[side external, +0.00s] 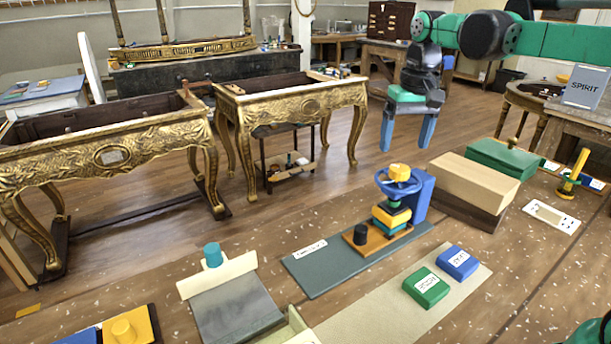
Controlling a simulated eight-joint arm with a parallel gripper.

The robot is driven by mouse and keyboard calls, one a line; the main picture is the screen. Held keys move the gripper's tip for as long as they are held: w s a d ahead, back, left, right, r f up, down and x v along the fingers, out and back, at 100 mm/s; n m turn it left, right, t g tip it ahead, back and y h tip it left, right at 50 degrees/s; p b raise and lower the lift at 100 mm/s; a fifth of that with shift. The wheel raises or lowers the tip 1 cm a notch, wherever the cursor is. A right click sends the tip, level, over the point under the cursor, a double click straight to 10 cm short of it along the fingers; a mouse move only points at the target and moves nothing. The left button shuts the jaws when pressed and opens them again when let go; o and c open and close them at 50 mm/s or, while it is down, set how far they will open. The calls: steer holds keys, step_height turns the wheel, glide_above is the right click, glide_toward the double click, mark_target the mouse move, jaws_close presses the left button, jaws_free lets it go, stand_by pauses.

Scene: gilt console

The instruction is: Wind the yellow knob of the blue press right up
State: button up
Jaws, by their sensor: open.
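The blue press (421,193) stands on a grey mat (312,274) near the middle of the side external view. Its yellow knob (399,171) sits on top, at the centre of a blue handwheel (400,186). Below the wheel are yellow and green blocks (391,216) on an orange-brown base (368,243) with a small black cylinder (361,235). My gripper (408,136) hangs above and slightly right of the knob, fingers pointing down. Its two blue fingers are spread apart with nothing between them, clear of the knob.
A cardboard-coloured box (475,181) and a green box (503,158) stand right of the press. Green (426,288) and blue (457,262) labelled blocks lie in front on a beige strip. A grey board with a teal knob (213,255) lies left. Gilt tables (290,103) stand behind.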

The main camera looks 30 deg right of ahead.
mark_target(400, 167)
steer(key=shift+w+d+f+m+g, duration=0.1)
steer(key=shift+w+d+m+g, duration=0.2)
steer(key=shift+w+d+g, duration=0.25)
steer(key=shift+d+f, duration=0.2)
steer(key=shift+f, duration=2.6)
jaws_close()
